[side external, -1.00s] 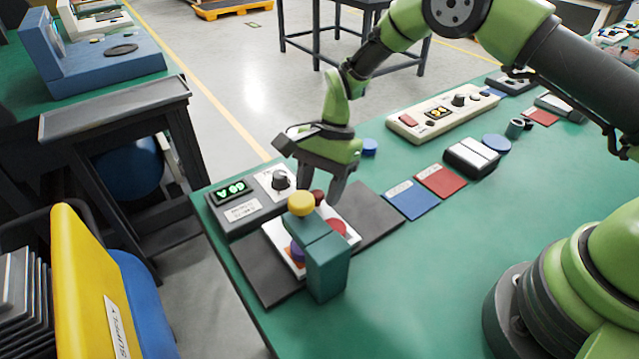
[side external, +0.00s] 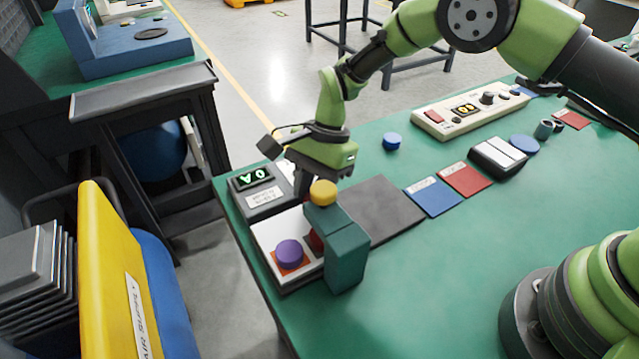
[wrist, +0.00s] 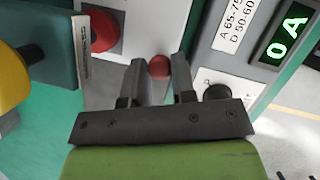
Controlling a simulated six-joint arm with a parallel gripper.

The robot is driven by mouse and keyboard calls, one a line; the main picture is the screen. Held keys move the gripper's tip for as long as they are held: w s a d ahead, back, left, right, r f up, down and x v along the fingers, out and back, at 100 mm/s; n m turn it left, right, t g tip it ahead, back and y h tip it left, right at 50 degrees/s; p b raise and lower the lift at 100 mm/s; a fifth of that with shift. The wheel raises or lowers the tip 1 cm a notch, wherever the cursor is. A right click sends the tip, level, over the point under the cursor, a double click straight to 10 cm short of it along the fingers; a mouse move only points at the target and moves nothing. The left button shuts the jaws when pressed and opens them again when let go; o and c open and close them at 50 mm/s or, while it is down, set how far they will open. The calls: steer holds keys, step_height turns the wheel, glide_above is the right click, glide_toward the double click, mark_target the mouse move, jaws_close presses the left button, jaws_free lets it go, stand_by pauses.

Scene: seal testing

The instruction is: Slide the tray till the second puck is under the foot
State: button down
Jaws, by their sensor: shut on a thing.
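The white tray (side external: 268,236) lies on the dark track beside the green press stand (side external: 347,255) with its yellow knob (side external: 323,193). A purple puck (side external: 289,252) sits on an orange square at the tray's near end, clear of the stand. A red puck (side external: 317,239) is partly hidden by the stand; it also shows beside the stand in the wrist view (wrist: 103,30). The foot is hidden, so I cannot tell whether the red puck is exactly under it. My gripper (wrist: 158,80) is shut on the tray's small red knob (wrist: 159,66).
A grey meter (side external: 262,196) reading "0 A" stands close beside the tray. The bare dark track (side external: 383,209) extends behind the stand. Blue (side external: 433,198) and red (side external: 465,180) cards lie further right. The table's front edge is near the tray.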

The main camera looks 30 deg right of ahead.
steer(key=shift+a+r, duration=0.1)
steer(key=shift+a, duration=0.2)
steer(key=c, duration=0.9)
jaws_free()
steer(key=shift+d, duration=0.1)
steer(key=shift+c, duration=0.2)
steer(key=v, duration=1)
